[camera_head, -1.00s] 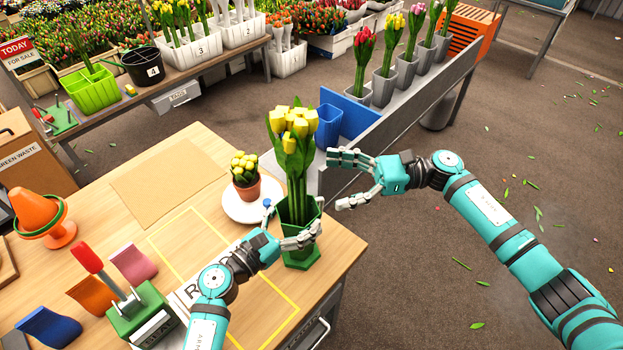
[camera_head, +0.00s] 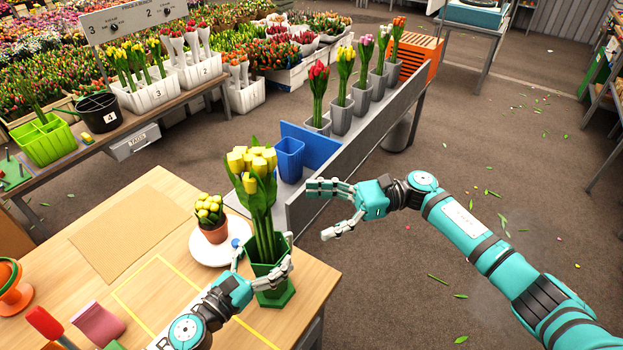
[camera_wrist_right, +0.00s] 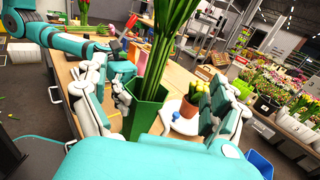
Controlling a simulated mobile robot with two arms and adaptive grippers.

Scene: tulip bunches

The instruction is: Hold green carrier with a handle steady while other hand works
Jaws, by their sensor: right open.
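A light green carrier (camera_head: 45,140) with compartments stands on the back-left bench, apart from both grippers; a dark green upright part rises from it. On the wooden table, a dark green six-sided vase (camera_head: 272,292) stands upright with a bunch of yellow tulips (camera_head: 255,180) in it. My left gripper (camera_head: 262,260) has its fingers around the vase and appears shut on it. My right gripper (camera_head: 318,210) is open and empty, to the right of the tulips. In the right wrist view, the vase (camera_wrist_right: 147,112) shows beyond and between its spread fingers (camera_wrist_right: 160,108).
A potted yellow plant (camera_head: 211,215) on a white saucer (camera_head: 206,254) stands beside the vase. A blue cup (camera_head: 290,160) and several grey tulip vases line the shelf behind. A black bucket (camera_head: 99,112) is by the carrier.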

